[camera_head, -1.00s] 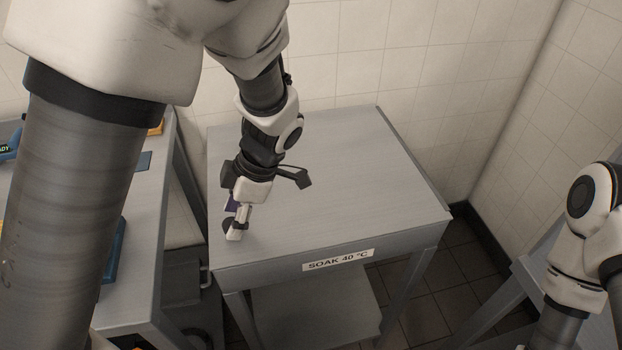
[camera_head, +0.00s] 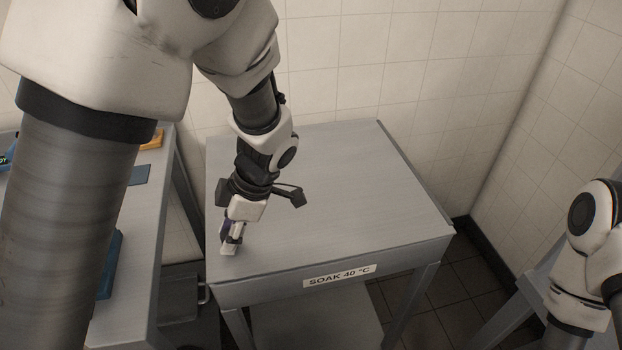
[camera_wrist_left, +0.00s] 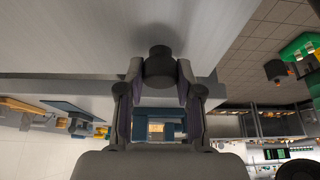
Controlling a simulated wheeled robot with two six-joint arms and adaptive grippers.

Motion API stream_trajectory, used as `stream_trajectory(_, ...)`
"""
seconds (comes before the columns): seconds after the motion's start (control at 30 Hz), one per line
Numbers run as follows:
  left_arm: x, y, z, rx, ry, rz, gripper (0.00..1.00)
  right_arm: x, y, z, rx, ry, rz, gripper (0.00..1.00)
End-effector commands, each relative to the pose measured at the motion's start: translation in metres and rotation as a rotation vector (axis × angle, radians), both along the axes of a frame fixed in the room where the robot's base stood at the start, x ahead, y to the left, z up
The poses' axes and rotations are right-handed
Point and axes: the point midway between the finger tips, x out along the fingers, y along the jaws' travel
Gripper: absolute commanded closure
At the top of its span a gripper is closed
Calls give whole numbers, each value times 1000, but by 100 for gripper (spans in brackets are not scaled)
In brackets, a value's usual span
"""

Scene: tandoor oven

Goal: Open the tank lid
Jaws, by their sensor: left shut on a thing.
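The soak tank is a grey metal box on legs with a "SOAK 40 °C" label (camera_head: 340,276) on its front. Its flat grey lid (camera_head: 350,190) lies level on top. A dark round knob (camera_wrist_left: 160,66) shows in the left wrist view, standing out from the lid surface. My left gripper (camera_head: 229,247) is at the lid's front left corner in the head view. Its fingers (camera_wrist_left: 160,80) are shut on the knob, one on each side. The gripper hides most of the knob in the head view. My right arm shows at the right edge, but its gripper is out of view.
A grey bench (camera_head: 150,240) with blue items and an orange item (camera_head: 153,138) stands left of the tank, across a narrow gap. A tiled wall (camera_head: 400,60) is close behind. The rest of the lid top is bare. Dark floor tiles show at the right.

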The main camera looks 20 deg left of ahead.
Motion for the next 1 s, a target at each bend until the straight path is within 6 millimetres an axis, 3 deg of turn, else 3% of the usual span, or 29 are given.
stream_trajectory(0.03,2,-1,13,0,-6,-1,84,0,0,12,0,0,0,60)
stream_trajectory(0.47,6,-7,60,0,-8,-2,84,0,0,52,0,0,0,60)
stream_trajectory(0.83,7,-8,61,-1,-6,-1,84,0,0,53,0,0,0,60)
stream_trajectory(1.0,9,-10,77,0,-7,-2,84,0,0,68,0,0,0,60)
